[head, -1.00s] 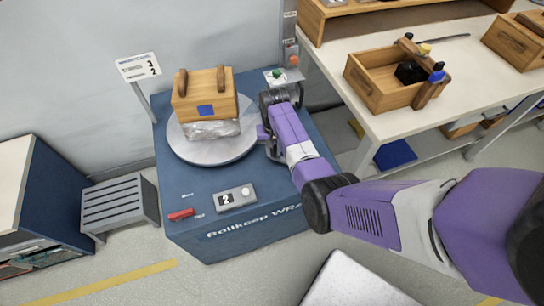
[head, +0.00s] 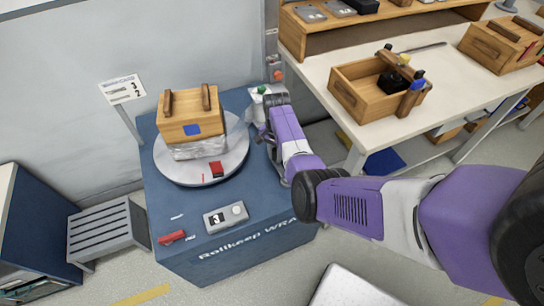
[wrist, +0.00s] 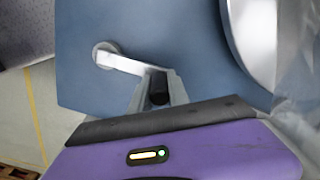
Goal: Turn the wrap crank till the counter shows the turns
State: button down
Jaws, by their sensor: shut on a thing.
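The blue wrap machine (head: 255,215) carries a grey round turntable (head: 235,160). A wooden box (head: 190,115) with a blue patch stands on it, its lower part in clear wrap. The counter (head: 226,217) on the machine's top reads 3. In the wrist view, a pale crank arm (wrist: 125,63) runs from a round hub to a dark handle (wrist: 159,90). My gripper (wrist: 159,82) is shut on that handle. In the head view my gripper (head: 262,130) is at the machine's right side, and the crank is hidden there.
A sign (head: 123,90) with the figures 3 and 2 stands behind the machine. A white bench (head: 430,120) with wooden boxes is at right, a slatted stool (head: 105,232) at left.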

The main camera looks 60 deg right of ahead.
jog(key=shift+s+d, duration=0.15)
dwell(0.5)
jog(key=c, duration=1.3)
grip_release()
jog(key=shift+o, duration=0.2)
jog(key=shift+r+p, duration=0.3)
jog(key=shift+r, duration=3.65)
